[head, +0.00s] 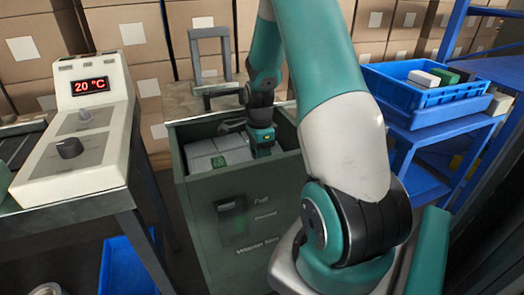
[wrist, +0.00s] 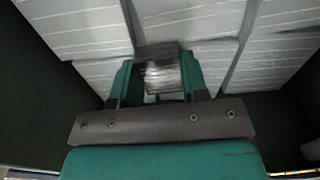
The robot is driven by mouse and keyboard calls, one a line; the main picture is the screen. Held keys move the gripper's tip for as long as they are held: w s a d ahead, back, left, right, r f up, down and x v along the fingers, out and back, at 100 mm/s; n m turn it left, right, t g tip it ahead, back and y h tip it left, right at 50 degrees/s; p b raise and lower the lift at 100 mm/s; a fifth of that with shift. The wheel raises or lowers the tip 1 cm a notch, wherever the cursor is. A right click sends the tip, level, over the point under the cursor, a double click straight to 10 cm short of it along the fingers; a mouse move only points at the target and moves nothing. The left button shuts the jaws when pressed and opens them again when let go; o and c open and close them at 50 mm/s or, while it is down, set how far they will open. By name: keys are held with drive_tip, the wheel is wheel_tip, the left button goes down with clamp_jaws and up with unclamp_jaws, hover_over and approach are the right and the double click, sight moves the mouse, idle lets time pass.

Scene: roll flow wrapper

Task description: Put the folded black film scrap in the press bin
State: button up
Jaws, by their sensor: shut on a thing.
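The press bin (head: 240,235) is a dark green open-topped box in the middle of the head view, with lettering on its front. Pale wrapped blocks (head: 205,163) lie inside it. My gripper (head: 266,152) reaches down inside the bin's opening, near its right side. In the wrist view my gripper (wrist: 160,82) is shut on a small dark, glossy piece, the folded black film scrap (wrist: 160,74). The scrap is over the pale blocks; I cannot tell whether it touches them. In the head view the scrap cannot be made out.
A control console (head: 75,150) showing 20 °C stands at the left. A blue crate (head: 425,95) with small boxes sits on a blue stand at the right. Stacked cartons (head: 130,35) line the back. The bin's rim surrounds my gripper.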

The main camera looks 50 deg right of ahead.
drive_tip(key=o, duration=0.9)
drive_tip(key=shift+f, duration=0.1)
wheel_tip(320, 180, up, 12)
drive_tip(key=p, duration=0.3)
drive_tip(key=w+a+r+n, duration=0.1)
drive_tip(key=a+r+n, duration=0.15)
drive_tip(key=a, duration=0.25)
drive_tip(key=w+a+r+n, duration=0.1)
drive_tip(key=a+n, duration=0.3)
drive_tip(key=s+a+r+n+t+y, duration=0.1)
drive_tip(key=s+a+r+n, duration=0.1)
drive_tip(key=a+n, duration=0.45)
drive_tip(key=s+a+r+n+y, duration=0.15)
drive_tip(key=a+n, duration=0.25)
drive_tip(key=a, duration=0.5)
drive_tip(key=s+a+r+n, duration=0.1)
drive_tip(key=s+a+n, duration=0.3)
drive_tip(key=n, duration=0.1)
drive_tip(key=s+a+r+n+y, duration=0.1)
drive_tip(key=s+a+n, duration=0.3)
drive_tip(key=s, duration=0.1)
drive_tip(key=s+a+r+n+g, duration=0.1)
drive_tip(key=s+a+n, duration=0.3)
drive_tip(key=n, duration=0.1)
drive_tip(key=shift+s+a+r+n+y, duration=0.25)
drive_tip(key=shift+s+a+n+y, duration=0.05)
drive_tip(key=shift+a+y, duration=0.1)
